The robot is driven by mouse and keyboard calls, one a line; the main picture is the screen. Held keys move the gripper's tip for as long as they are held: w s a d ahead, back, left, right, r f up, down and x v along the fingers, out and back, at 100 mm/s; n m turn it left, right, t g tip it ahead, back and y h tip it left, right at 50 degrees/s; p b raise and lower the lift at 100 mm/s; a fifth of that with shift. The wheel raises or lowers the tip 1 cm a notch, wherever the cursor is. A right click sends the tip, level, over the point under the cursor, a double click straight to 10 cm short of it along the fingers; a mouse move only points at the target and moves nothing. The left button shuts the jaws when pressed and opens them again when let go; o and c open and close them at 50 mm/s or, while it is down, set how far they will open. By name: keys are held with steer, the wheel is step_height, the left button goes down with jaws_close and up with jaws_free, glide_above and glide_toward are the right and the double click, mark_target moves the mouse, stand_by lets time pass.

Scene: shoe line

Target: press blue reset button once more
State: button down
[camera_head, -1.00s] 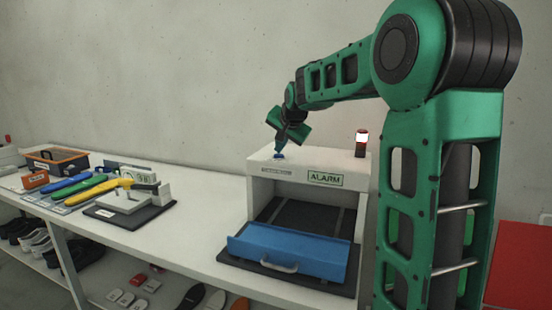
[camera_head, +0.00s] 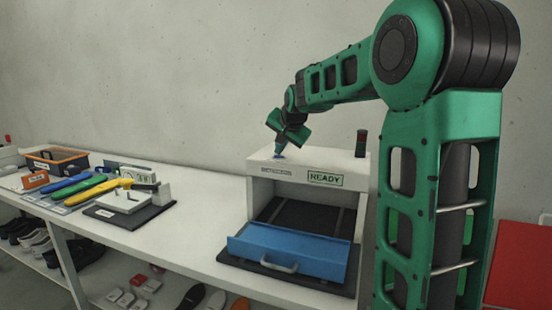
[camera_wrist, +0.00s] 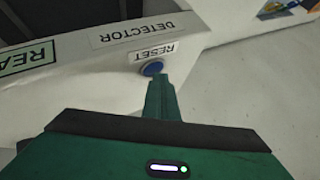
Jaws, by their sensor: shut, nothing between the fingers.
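The blue reset button (camera_wrist: 153,67) shows in the wrist view beside its RESET label (camera_wrist: 153,52), on top of the white detector box (camera_head: 321,164). In the head view my gripper (camera_head: 279,154) points down at the button and hides most of it. In the wrist view my shut, empty fingers (camera_wrist: 160,80) end right at the button's edge; they look to be touching it, or very nearly so. The box's sign (camera_head: 325,179) reads READY. The lamp (camera_head: 361,144) on top is dark.
Coloured tools (camera_head: 92,188) and a dark-based fixture (camera_head: 129,211) lie to the left on the white bench (camera_head: 190,238). Shoes sit on the shelf below. A red panel (camera_head: 520,265) is at right.

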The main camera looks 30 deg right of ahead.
mark_target(280, 158)
steer(key=shift+r, duration=0.9)
steer(key=shift+r, duration=0.1)
steer(key=shift+r, duration=2.4)
steer(key=s+a+f+n+g+y, duration=0.1)
steer(key=s+a+f+n+g, duration=0.1)
steer(key=s+f, duration=0.6)
steer(key=s+a+f+n+g+y, duration=0.1)
steer(key=s+f, duration=0.8)
steer(key=s, duration=1.3)
steer(key=s+a+f+n+g, duration=0.2)
steer(key=s+a+f+g, duration=0.3)
steer(key=s, duration=1)
step_height(280, 158, down, 4)
steer(key=shift+r+n+g+y, duration=0.15)
steer(key=shift+n+g+y, duration=0.25)
steer(key=shift+s, duration=0.1)
